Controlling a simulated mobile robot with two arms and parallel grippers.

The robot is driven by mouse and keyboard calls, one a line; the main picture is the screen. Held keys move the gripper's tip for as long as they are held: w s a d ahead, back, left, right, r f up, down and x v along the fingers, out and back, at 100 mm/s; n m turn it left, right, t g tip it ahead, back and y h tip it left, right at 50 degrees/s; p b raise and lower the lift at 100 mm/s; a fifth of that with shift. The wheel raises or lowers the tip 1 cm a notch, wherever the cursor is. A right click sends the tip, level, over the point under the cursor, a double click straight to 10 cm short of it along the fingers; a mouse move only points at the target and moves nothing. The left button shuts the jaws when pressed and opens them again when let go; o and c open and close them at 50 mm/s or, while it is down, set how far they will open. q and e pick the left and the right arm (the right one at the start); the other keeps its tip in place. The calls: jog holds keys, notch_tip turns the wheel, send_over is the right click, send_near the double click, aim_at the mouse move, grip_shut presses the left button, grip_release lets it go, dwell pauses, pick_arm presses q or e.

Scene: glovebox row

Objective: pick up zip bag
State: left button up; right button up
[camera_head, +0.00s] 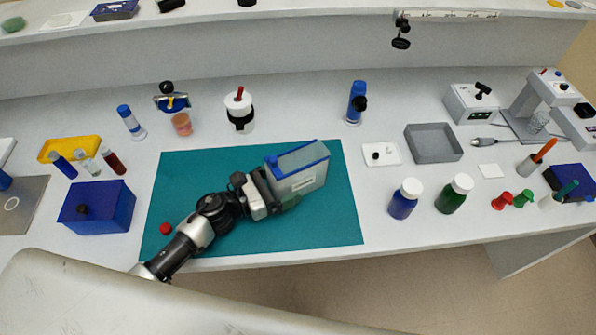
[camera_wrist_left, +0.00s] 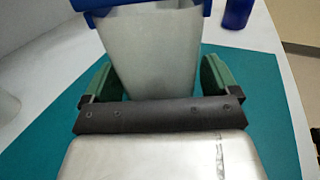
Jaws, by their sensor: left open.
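The zip bag (camera_head: 300,177) is a pale translucent bag with a blue top edge, upright over the teal mat (camera_head: 200,172). It also fills the upper middle of the left wrist view (camera_wrist_left: 152,52), with its blue edge at the top. My left gripper (camera_head: 276,196) reaches in from the lower left, close against the bag's left side in the head view. In the left wrist view its green fingers (camera_wrist_left: 158,80) are spread apart, one on each side of the bag, with gaps beside it. The bag's lower part is hidden behind the gripper. My right gripper is not in view.
A red ball (camera_head: 165,228) lies on the mat's lower left. A blue box (camera_head: 108,205) stands left of the mat. Blue (camera_head: 403,202) and green (camera_head: 451,197) bottles stand to its right. The mat's right strip is clear.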

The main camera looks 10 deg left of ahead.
pick_arm(q)
jog(key=shift+w+d, duration=0.2)
jog(key=shift+d, duration=0.1)
jog(key=c, duration=1.1)
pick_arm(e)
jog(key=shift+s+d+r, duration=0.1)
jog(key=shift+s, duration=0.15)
